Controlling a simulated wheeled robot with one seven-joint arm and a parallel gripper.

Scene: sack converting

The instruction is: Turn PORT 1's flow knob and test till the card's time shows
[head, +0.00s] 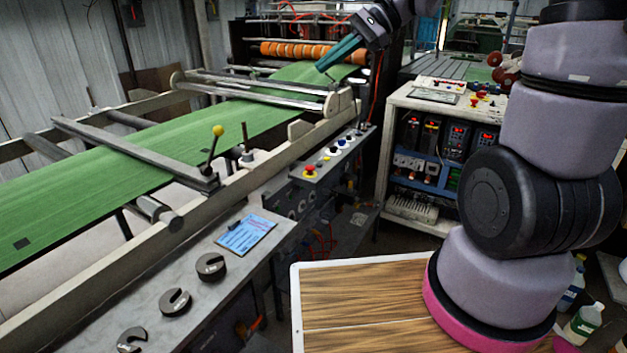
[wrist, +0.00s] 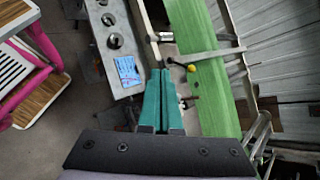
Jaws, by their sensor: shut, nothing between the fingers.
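My gripper (head: 324,67) is shut and empty, its teal fingers pointing down-left over the green web at the top of the head view. The closed fingers also show in the wrist view (wrist: 160,72). A blue card (head: 246,233) lies on the grey bench and shows in the wrist view (wrist: 127,71); its writing is too small to read. A lever with a yellow ball (head: 218,131) stands at the web's near rail, also in the wrist view (wrist: 191,68). I cannot pick out a knob marked PORT 1. My gripper touches none of these.
Several slotted grey weights (head: 211,266) lie on the bench (head: 227,283) left of the card. A button box (head: 333,155) sits beside the machine frame. A control cabinet (head: 425,106) stands behind. Bottles (head: 583,322) stand at lower right. The green web (head: 110,168) runs across the left.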

